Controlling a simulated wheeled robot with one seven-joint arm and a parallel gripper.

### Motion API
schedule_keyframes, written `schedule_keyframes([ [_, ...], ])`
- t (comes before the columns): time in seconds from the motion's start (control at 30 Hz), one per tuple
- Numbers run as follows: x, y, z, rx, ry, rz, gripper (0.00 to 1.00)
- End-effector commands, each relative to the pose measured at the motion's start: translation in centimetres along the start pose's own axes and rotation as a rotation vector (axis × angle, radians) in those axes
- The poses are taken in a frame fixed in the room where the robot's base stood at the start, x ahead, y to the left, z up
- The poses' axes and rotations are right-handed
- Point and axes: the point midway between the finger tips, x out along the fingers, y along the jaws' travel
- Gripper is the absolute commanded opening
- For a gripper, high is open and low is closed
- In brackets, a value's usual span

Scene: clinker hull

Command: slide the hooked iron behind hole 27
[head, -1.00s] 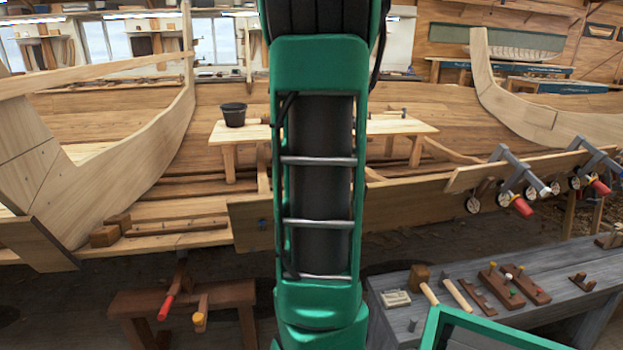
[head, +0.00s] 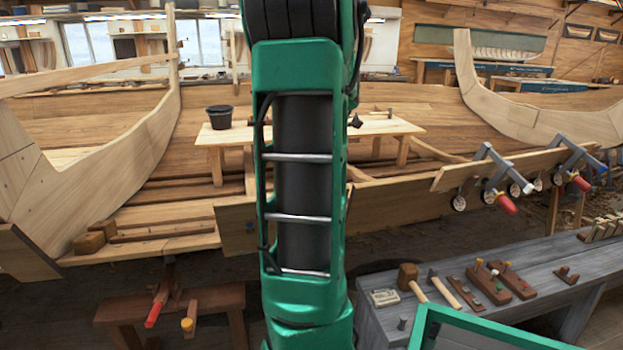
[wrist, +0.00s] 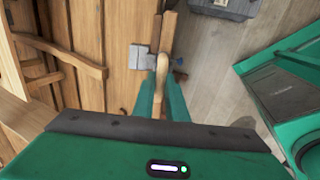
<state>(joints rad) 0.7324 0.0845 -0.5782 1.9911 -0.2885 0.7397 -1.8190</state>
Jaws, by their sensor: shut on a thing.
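My gripper (wrist: 160,92) shows in the wrist view, its green fingers shut on a pale wooden handle (wrist: 161,70). A grey metal piece (wrist: 140,57) shows just beyond the fingertips, against the planking. I take the handle and metal to be the hooked iron, but its hook shape is not clear. The hull's upper plank (head: 400,203) runs across the head view, with clamps (head: 500,175) and round white tags (head: 460,203) at its right end. The tag numbers are too small to read, so I cannot tell hole 27. My arm hides the middle of the head view.
A grey bench (head: 375,325) at the lower right carries a mallet (head: 409,275), a hammer (head: 440,285) and planes (head: 512,280). A low brown stool (head: 215,300) stands at the lower left. A pale table (head: 400,128) with a black bucket (head: 219,117) stands inside the hull.

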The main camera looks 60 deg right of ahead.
Motion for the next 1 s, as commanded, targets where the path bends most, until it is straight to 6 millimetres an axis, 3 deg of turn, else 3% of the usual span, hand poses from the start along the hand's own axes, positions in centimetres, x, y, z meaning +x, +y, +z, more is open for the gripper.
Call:
schedule_keyframes([
  [0.83, -0.27, 0.03, 0.28, 0.000, -0.001, 0.001, 0.00],
  [0.87, -0.27, 0.03, 0.28, 0.000, -0.001, 0.001, 0.19],
  [0.9, -0.27, 0.03, 0.27, 0.000, -0.001, 0.001, 0.29],
  [0.93, -0.26, 0.02, 0.27, 0.000, -0.001, 0.001, 0.34],
  [1.0, -0.25, 0.02, 0.25, 0.000, -0.001, 0.001, 0.34],
])
